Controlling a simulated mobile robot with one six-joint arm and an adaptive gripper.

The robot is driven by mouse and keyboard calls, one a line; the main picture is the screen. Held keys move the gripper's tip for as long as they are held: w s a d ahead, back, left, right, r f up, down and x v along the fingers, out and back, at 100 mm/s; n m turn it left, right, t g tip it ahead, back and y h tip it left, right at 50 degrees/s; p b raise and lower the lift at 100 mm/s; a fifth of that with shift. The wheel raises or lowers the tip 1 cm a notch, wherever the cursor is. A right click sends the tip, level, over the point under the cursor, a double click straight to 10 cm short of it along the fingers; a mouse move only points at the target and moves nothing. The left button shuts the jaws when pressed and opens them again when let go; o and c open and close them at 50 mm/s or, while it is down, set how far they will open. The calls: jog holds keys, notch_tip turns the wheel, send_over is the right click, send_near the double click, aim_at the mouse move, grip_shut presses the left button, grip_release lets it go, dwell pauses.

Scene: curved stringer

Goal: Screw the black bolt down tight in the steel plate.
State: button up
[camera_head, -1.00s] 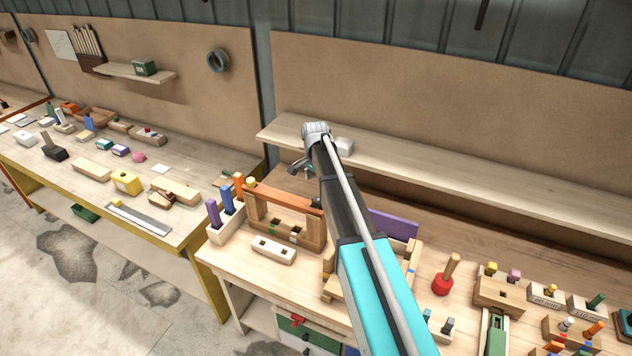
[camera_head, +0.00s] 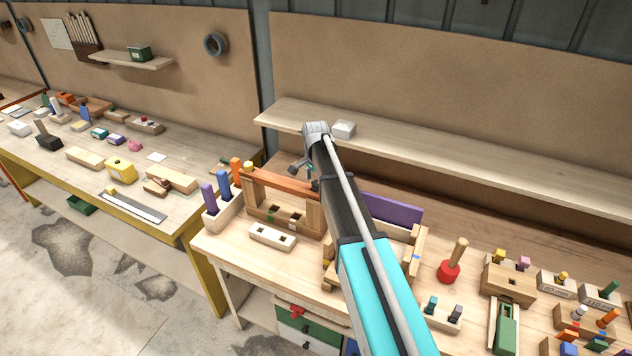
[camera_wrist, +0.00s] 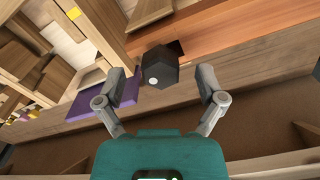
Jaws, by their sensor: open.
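In the wrist view a black bolt (camera_wrist: 160,68) shows as a dark six-sided head with a small white dot, in front of an orange-brown bar (camera_wrist: 235,42). My gripper (camera_wrist: 162,74) is open, with one finger on each side of the bolt head in the picture. I cannot tell whether the fingers are level with the head, and I see no contact. In the head view the orange bar (camera_head: 282,181) lies across wooden posts, and my gripper (camera_head: 301,166) is small beside its right end, partly hidden by my arm. I cannot make out a steel plate.
A purple panel (camera_head: 392,208) stands right of my arm, also seen in the wrist view (camera_wrist: 92,97). A long wooden shelf (camera_head: 450,162) runs behind. A white two-hole block (camera_head: 272,236) and a red-based peg (camera_head: 450,270) stand on the bench.

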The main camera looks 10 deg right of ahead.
jog(key=shift+f+b, duration=0.75)
jog(key=shift+f, duration=0.3)
grip_shut()
